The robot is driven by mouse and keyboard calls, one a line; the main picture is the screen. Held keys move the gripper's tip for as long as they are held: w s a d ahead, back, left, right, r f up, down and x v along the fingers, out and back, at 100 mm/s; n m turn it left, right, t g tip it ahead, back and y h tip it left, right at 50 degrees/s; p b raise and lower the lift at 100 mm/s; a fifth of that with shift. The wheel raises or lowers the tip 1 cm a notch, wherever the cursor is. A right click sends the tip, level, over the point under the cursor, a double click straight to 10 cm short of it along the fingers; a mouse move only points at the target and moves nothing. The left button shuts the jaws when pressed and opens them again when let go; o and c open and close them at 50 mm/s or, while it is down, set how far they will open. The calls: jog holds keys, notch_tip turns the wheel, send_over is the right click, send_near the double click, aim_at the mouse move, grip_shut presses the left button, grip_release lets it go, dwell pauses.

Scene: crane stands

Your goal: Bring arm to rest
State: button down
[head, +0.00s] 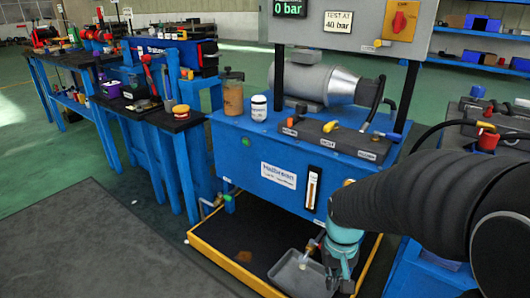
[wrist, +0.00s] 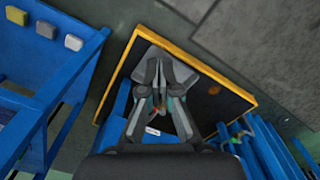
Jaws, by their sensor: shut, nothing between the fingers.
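My arm reaches in from the right of the head view, over the front of the blue hydraulic unit (head: 235,150). My gripper (wrist: 158,72) is shut and empty in the wrist view, its two fingers meeting above a grey tray (wrist: 140,52). I cannot tell whether the gripper touches the tray or the tap.
A black drip pan with a yellow rim (head: 228,275) lies under the unit. A second blue stand (head: 425,268) is close on the right. Blue workbenches (head: 165,150) with tools stand at the left. A dark floor mat (head: 100,250) at the front left is clear.

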jog(key=s+r+t, duration=0.3)
jog(key=s+r, duration=0.1)
jog(key=r, duration=0.3)
jog(key=s+r+t, duration=0.3)
jog(key=s+r, duration=0.2)
jog(key=r, duration=0.3)
jog(key=shift+s, duration=0.3)
jog(key=c, duration=1.9)
grip_release()
jog(key=shift+r, duration=0.1)
